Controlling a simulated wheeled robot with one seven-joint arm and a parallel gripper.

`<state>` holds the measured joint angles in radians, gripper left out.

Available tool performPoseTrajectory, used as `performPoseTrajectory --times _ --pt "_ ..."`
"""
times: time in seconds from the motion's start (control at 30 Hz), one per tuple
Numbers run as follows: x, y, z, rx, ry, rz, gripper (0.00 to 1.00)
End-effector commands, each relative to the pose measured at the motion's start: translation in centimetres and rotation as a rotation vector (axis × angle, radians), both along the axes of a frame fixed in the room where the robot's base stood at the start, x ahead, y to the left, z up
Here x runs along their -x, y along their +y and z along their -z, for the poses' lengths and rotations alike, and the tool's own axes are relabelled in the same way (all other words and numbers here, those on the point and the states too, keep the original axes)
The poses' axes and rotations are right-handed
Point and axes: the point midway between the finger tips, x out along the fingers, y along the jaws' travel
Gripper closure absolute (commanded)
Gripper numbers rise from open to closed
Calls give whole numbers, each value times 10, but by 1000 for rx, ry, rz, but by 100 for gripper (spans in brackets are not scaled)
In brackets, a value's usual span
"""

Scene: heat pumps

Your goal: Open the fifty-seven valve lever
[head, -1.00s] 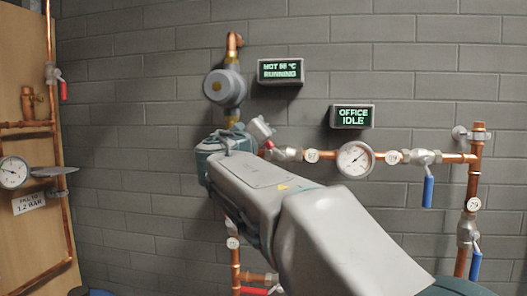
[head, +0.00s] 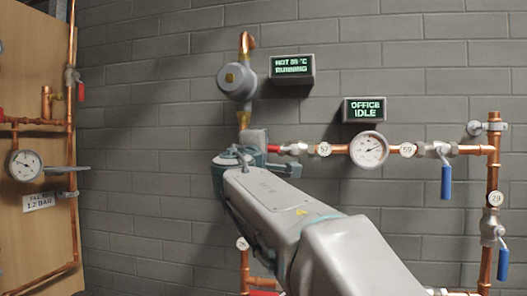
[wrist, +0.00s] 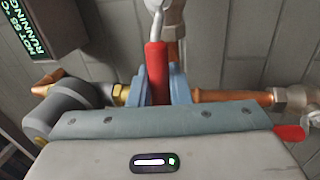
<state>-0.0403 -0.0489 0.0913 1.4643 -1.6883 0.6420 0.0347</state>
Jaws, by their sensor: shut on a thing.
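The fifty-seven valve (head: 293,149) is on the horizontal copper pipe, left of its round 57 tag (head: 324,149). Its red lever (head: 273,148) points left, roughly in line with the pipe, and is partly hidden by my gripper in the head view. In the wrist view the red lever handle (wrist: 155,58) runs down between the blue fingers of my gripper (wrist: 157,90), which is shut on it. The lever's far end is hidden behind the gripper body.
A grey pump (head: 237,82) sits just above my gripper. A round gauge (head: 369,150), the 59 tag (head: 407,150) and a blue lever (head: 446,182) are to the right. Displays reading HOT 55 °C RUNNING (head: 292,69) and OFFICE IDLE (head: 364,110) hang above.

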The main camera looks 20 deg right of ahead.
Motion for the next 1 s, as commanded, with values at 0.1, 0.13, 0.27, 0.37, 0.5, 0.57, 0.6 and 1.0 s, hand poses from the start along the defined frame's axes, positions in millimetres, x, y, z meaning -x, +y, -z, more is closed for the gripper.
performPoseTrajectory --times 0.1,0.13,0.27,0.37,0.5,0.57,0.6,1.0 --pt "-1 0 5 22 17 0 100" --pt "-1 0 6 26 19 0 100" --pt "-1 0 6 38 27 0 100" --pt "-1 0 6 41 29 1 100" --pt "-1 0 7 40 30 1 100" --pt "-1 0 7 40 30 1 100" --pt "-1 0 7 40 30 1 100" --pt "1 0 5 40 25 1 64"
